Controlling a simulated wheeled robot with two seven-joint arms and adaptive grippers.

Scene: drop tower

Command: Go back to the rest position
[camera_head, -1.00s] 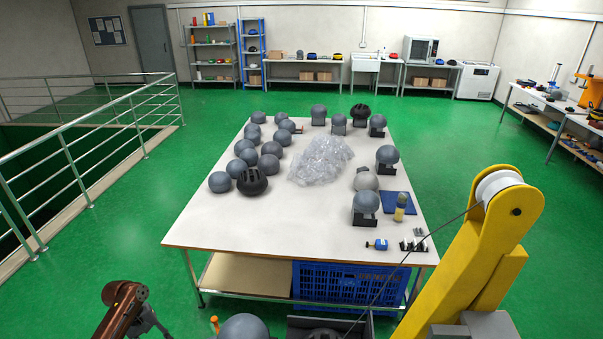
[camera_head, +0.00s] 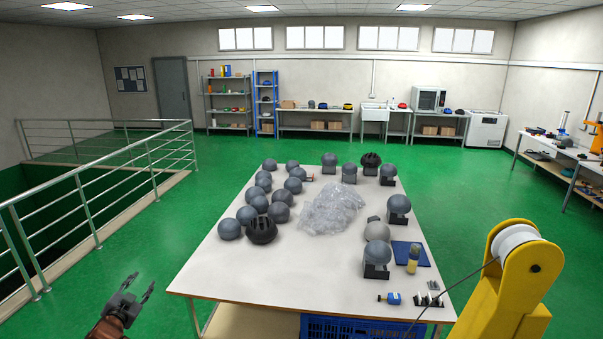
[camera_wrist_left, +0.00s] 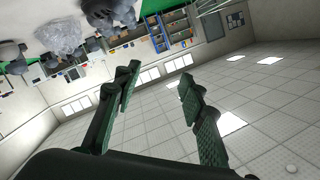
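My left gripper (camera_head: 138,289) is at the lower left of the head view, over the green floor to the left of the table. Its two fingers are spread apart with nothing between them. In the left wrist view the gripper (camera_wrist_left: 160,85) also shows open and empty, with the room upside down behind it. My right gripper is not in the head view.
A white table (camera_head: 215,272) holds several grey headforms, black helmets, a clear plastic bag (camera_head: 332,208) and a blue mat (camera_head: 411,262). A yellow post with a pulley (camera_head: 518,260) stands at the right. A metal railing (camera_head: 95,205) runs along the left.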

